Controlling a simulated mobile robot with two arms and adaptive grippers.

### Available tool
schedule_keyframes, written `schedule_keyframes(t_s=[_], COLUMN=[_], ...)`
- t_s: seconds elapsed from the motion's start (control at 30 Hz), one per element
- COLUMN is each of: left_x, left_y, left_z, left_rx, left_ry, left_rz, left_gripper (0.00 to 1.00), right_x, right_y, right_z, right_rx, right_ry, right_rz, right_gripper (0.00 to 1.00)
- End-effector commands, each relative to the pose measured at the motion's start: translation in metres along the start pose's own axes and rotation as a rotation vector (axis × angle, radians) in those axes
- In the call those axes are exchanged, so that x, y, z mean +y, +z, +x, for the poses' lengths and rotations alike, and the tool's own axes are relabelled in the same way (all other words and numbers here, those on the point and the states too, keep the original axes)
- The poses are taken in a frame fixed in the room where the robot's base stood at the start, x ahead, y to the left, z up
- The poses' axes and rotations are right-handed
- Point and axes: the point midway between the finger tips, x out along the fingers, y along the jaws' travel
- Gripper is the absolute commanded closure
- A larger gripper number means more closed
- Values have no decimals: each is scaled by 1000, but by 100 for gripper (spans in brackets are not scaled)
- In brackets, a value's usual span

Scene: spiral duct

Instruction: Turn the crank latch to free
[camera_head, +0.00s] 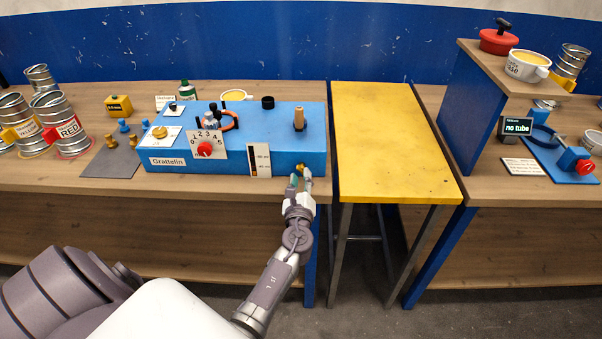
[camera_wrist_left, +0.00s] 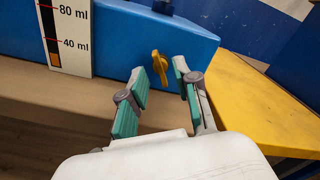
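The small yellow piece (camera_wrist_left: 160,67), which looks like the crank latch, sits on the front face of the blue Grattelin box (camera_head: 230,155), near its right end. In the left wrist view it looks like a thin wing standing out from the face, tilted a little from upright. In the head view it is mostly hidden by my left gripper (camera_head: 301,178). My left gripper (camera_wrist_left: 160,80) is open, with green-padded fingers on either side of the piece in the picture. Whether they touch it I cannot tell. A wooden handle (camera_head: 299,118) stands upright on the box's top.
A yellow table (camera_head: 385,130) stands right of the box. A level gauge (camera_head: 259,160) and red dial (camera_head: 205,149) are on the box front. Metal cans (camera_head: 62,122) stand far left. Red-knobbed equipment (camera_head: 575,160) and a "no tube" display (camera_head: 517,126) are at right.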

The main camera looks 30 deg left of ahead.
Motion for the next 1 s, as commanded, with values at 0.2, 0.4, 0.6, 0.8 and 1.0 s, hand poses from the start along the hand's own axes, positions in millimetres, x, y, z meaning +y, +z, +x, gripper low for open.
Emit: schedule_keyframes(t_s=[0.2,0.4,0.6,0.8,1.0], left_x=[0,0,0,1,1], left_y=[0,0,0,0,-1], left_z=[16,18,17,17,17], left_rx=[0,0,0,0,1], left_ry=[0,1,1,1,1], left_rz=[0,0,0,0,-18], left_gripper=[69,69,89,100,100], right_x=[2,3,3,2,2], right_y=[0,0,0,0,0], right_z=[-1,-1,-1,-1,2], right_rx=[-1,0,0,0,0], right_ry=[3,3,3,3,3], right_rz=[2,3,3,3,2], right_gripper=[60,60,60,60,60])
